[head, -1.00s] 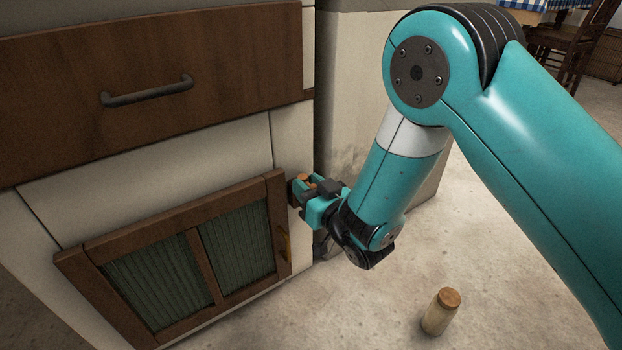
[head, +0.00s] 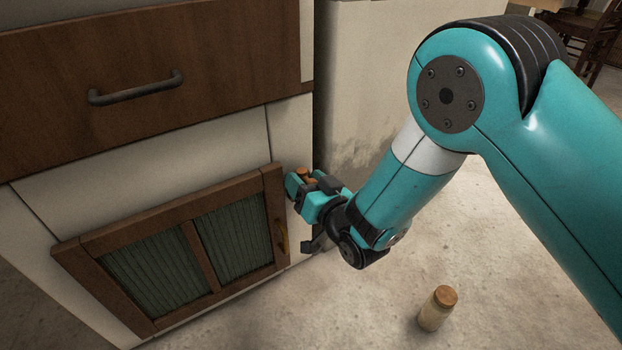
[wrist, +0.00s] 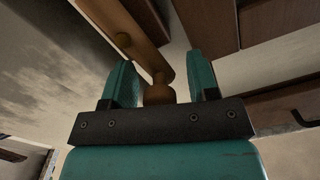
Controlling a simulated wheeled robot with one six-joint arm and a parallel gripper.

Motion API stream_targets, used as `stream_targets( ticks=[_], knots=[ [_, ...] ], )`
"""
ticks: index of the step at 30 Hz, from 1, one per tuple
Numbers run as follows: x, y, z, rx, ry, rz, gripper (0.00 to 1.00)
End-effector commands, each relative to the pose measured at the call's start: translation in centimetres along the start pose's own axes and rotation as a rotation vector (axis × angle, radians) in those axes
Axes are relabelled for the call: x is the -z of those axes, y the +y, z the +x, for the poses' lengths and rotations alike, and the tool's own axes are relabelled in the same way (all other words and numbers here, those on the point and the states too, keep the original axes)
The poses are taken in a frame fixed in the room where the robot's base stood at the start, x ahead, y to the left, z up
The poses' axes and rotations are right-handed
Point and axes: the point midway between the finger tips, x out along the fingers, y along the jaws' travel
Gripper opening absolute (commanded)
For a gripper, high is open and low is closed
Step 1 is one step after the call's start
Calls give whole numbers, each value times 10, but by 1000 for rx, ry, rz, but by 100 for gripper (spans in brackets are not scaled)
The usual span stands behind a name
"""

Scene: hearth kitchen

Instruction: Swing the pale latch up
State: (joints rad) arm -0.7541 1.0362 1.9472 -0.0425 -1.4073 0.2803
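The pale latch is a light wooden bar (wrist: 145,42) with a round pivot and a short knob (wrist: 158,91), close up in the wrist view. In the head view only small orange-brown bits of it (head: 304,174) show by the cabinet's right edge; my gripper hides most of it. My gripper (wrist: 160,64) has its two teal fingers apart, one on each side of the knob, with a visible gap at both. In the head view my gripper (head: 303,188) is at the upper right corner of the cabinet door (head: 165,214).
A wooden drawer front with a dark handle (head: 136,88) is above the door. The door has green panels and a small brass-coloured pull (head: 281,236). A pale block (head: 365,90) stands right of the cabinet. A corked jar (head: 437,309) stands on the open floor.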

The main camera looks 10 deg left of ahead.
Motion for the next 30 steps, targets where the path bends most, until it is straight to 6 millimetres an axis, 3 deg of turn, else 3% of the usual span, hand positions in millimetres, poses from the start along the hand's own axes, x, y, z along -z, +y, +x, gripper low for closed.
stream_targets(
  ticks=[8, 13, 29, 30],
  knots=[
    [3, 4, -2, -6, 5, -6, 53],
    [4, 3, -19, -6, 1, -5, 53],
    [4, 0, -150, -4, -4, -4, 53],
    [-5, 3, -153, -2, 2, -3, 53]
  ],
)
